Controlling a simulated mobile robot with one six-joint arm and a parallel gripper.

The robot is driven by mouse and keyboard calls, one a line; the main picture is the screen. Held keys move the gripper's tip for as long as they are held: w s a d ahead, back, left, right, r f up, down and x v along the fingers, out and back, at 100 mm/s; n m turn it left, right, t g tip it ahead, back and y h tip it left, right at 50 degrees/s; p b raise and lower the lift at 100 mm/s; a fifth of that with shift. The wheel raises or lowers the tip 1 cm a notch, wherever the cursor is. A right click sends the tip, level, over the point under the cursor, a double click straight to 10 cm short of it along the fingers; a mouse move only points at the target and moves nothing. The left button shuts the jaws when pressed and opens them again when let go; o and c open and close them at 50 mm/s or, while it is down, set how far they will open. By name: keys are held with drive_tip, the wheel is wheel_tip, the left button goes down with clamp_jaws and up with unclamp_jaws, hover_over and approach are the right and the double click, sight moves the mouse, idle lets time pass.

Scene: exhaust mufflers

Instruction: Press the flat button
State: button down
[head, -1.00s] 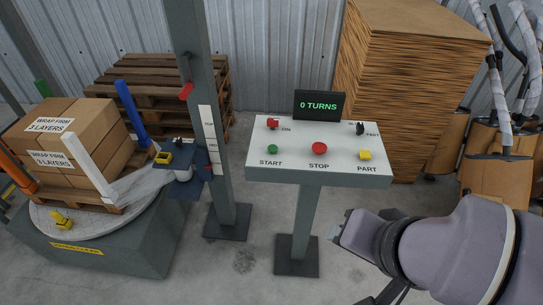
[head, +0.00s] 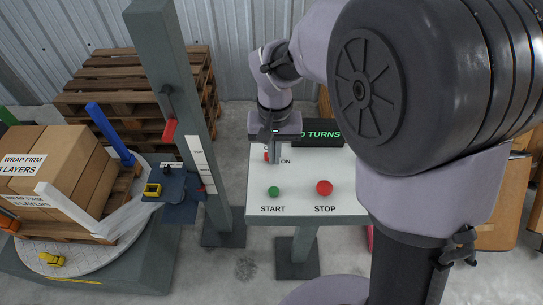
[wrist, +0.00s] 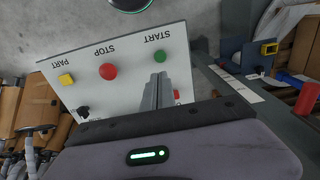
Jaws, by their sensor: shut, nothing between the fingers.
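The white control panel (head: 298,203) stands on a grey post. It has a low green START button (head: 273,191) and a larger rounded red STOP button (head: 324,188). The wrist view also shows the green button (wrist: 160,57), the red STOP button (wrist: 108,71) and a yellow PART button (wrist: 66,79). My gripper (head: 272,158) is shut and empty, pointing down over the back left of the panel. It is behind the green button in the head view, beside a red ON switch (wrist: 177,95). Whether the fingertips touch the panel is unclear. My arm hides the panel's right side in the head view.
A dark display (head: 322,133) reading "TURNS" stands at the panel's back edge. A grey mast (head: 172,90) with a red lever rises left of the panel. A turntable (head: 75,254) with wrapped boxes is further left. Wooden pallets (head: 130,75) stand behind.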

sight(274, 191)
wheel_tip(274, 191, down, 14)
drive_tip(key=b, duration=0.4)
drive_tip(key=shift+b, duration=0.35)
